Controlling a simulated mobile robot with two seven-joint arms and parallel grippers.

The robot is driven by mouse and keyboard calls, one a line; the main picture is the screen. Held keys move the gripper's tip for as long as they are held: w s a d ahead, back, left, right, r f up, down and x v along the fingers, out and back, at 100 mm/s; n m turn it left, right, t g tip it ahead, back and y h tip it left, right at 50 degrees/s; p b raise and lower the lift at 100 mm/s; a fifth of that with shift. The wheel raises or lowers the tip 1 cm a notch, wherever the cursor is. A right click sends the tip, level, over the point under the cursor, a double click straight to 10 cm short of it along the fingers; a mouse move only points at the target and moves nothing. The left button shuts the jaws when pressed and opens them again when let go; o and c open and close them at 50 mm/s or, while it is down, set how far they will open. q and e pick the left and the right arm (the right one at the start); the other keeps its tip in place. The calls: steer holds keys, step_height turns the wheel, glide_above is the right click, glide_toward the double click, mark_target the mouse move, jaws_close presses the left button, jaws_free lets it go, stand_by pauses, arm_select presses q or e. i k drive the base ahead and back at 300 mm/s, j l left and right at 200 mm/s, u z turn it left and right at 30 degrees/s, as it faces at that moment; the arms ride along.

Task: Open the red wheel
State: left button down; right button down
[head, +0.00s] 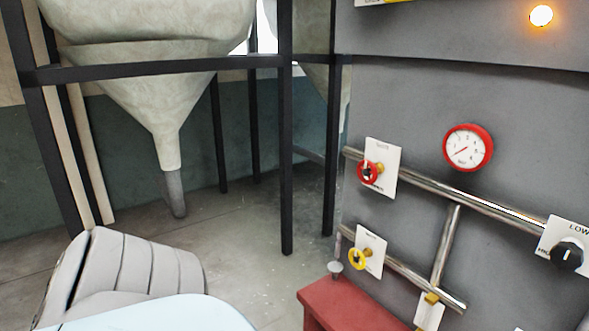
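The red wheel (368,173) is a small round handwheel in the head view, right of centre. It sits in front of a white label plate (386,160) on the grey machine panel, by the left end of the upper metal pipe. A dark hub shows in its middle and a brass-coloured fitting shows behind it. How far the valve is turned cannot be told. Neither my left nor my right gripper is in view, and nothing touches the wheel.
A yellow wheel (357,259) sits below, above a red box (343,303). A red-rimmed gauge (467,148), metal pipes (470,191) and a black knob (567,255) are to the right. A black frame (287,160) with a hopper (150,85) stands left. Floor between is clear.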

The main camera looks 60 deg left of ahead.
mark_target(367, 172)
steer(key=u, duration=1.55)
